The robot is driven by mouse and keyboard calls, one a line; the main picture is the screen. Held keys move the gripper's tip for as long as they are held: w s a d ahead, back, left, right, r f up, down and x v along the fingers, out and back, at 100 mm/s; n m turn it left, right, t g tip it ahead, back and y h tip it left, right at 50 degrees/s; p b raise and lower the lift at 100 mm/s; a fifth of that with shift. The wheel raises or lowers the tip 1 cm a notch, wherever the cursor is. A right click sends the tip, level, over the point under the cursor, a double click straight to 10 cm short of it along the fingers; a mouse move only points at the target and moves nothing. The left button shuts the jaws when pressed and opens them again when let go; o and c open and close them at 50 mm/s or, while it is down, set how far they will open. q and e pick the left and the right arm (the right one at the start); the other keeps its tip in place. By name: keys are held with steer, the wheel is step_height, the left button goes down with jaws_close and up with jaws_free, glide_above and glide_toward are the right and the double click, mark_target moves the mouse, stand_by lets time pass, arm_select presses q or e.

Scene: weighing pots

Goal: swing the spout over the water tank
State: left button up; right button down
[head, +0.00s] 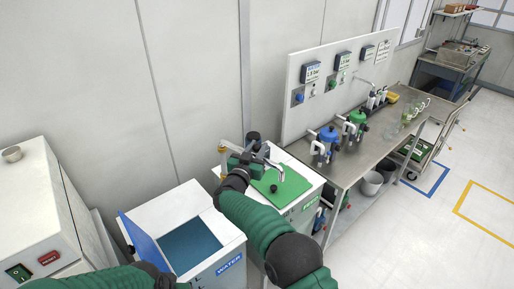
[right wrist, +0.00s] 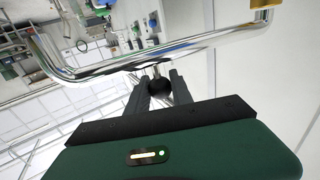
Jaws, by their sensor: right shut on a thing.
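The chrome spout (head: 275,165) reaches from a brass joint (head: 222,147) by the wall, and its bent outlet end hangs over the green lid of the right-hand tank. In the right wrist view the spout (right wrist: 190,48) crosses in front of my gripper. My right gripper (head: 260,153) is at the spout; in its wrist view the two fingers (right wrist: 158,92) are shut on a black ball knob (right wrist: 159,86) on the spout. The white water tank (head: 229,266), labelled WATER, stands open at left of the spout, showing blue inside. Part of my left arm shows at the bottom; its gripper is out of sight.
The green-lidded tank (head: 291,187) stands right beside the water tank. A white machine (head: 35,210) with a red label is at far left. A steel bench (head: 345,165) with blue and green pots (head: 327,143) runs to the right. The wall is close behind.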

steer(key=shift+d, duration=0.1)
stand_by(0.3)
steer(key=c, duration=1.1)
jaws_free()
steer(key=shift+a, duration=0.2)
steer(key=shift+c, duration=0.2)
steer(key=shift+d, duration=0.1)
